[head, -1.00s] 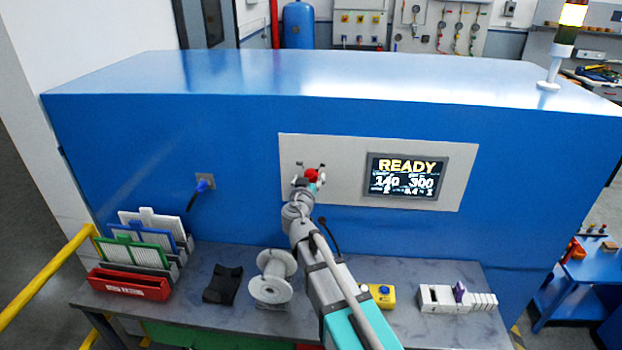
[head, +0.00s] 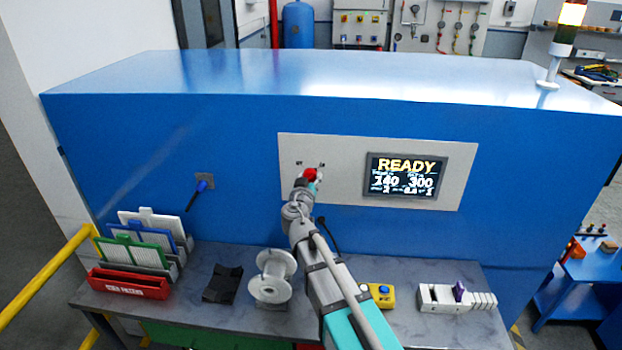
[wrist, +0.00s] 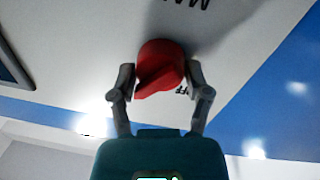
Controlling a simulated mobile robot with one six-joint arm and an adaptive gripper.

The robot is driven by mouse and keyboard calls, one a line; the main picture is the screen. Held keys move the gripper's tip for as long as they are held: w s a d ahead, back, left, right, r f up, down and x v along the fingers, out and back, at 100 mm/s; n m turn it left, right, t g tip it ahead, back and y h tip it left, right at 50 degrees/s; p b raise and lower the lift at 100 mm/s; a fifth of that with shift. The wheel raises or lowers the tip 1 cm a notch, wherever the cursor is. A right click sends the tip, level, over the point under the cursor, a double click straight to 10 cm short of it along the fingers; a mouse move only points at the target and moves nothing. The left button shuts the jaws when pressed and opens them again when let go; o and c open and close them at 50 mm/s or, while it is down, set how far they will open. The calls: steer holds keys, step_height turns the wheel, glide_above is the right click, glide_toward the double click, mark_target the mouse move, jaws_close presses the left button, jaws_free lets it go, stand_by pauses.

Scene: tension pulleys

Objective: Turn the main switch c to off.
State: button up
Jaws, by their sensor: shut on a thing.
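The main switch is a red rotary knob (wrist: 160,62) on the light grey panel. In the wrist view my gripper (wrist: 160,78) has one finger on each side of the knob and is shut on it. A raised ridge on the knob slants toward the lower left. Part of an "OFF" label shows beside the knob, partly behind the right finger. Another label is cut off at the top edge. In the head view the red knob (head: 310,174) shows at the end of my arm, and my gripper partly hides it.
A lit screen reading "READY" (head: 406,177) is on the same panel (head: 345,150), to the right. On the bench below are a white spool (head: 271,277), a yellow box with a blue button (head: 381,295), a red bin (head: 127,284) and a black part (head: 222,284).

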steer(key=shift+w+a, duration=0.1)
steer(key=n, duration=0.4)
steer(key=shift+b, duration=0.35)
steer(key=n, duration=0.4)
steer(key=shift+a+f+n+t+b, duration=0.1)
steer(key=shift+n+t+b, duration=0.2)
steer(key=shift+n, duration=0.1)
steer(key=n, duration=0.5)
steer(key=shift+f+y, duration=0.1)
steer(key=shift+y, duration=0.3)
steer(key=n, duration=0.4)
steer(key=shift+b, duration=0.35)
steer(key=shift+n, duration=0.4)
steer(key=o, duration=1.1)
steer(key=shift+f, duration=0.1)
